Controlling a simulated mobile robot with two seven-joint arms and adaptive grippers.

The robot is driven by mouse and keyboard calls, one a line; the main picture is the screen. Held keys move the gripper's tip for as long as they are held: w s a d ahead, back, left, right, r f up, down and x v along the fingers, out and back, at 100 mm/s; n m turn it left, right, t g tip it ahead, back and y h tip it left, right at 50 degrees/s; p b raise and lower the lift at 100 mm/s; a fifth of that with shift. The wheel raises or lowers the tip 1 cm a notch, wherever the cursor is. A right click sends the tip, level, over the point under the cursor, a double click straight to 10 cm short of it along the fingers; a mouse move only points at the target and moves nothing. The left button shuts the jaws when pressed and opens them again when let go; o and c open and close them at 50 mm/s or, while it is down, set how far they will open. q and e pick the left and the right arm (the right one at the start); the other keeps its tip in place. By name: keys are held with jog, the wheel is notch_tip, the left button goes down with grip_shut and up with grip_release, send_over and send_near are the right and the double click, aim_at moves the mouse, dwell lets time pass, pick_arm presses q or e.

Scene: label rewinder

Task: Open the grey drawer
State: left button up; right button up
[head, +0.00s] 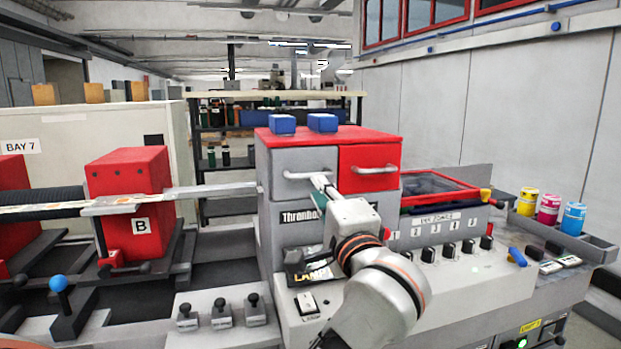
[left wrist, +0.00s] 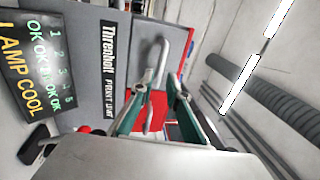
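The grey drawer (head: 304,159) is the upper left front of a grey and red cabinet, and it looks closed. Its pale bar handle (head: 306,175) runs across the front; the handle also shows in the left wrist view (left wrist: 161,58). My left gripper (head: 321,182) is at the right end of this handle. In the left wrist view its two fingers (left wrist: 158,78) are apart, with the handle's near end showing between the tips. I cannot tell whether they touch it. My right gripper is in neither view.
A red drawer (head: 369,157) with its own handle (head: 374,169) sits directly right of the grey one. Two blue blocks (head: 282,124) (head: 322,122) stand on the cabinet top. A lamp display (head: 306,274) lies below, and a knob panel (head: 440,248) to the right.

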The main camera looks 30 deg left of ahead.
aim_at(310, 176)
pick_arm(q)
jog(key=p+x, duration=0.1)
jog(key=x, duration=0.6)
jog(key=shift+a, duration=0.25)
grip_shut()
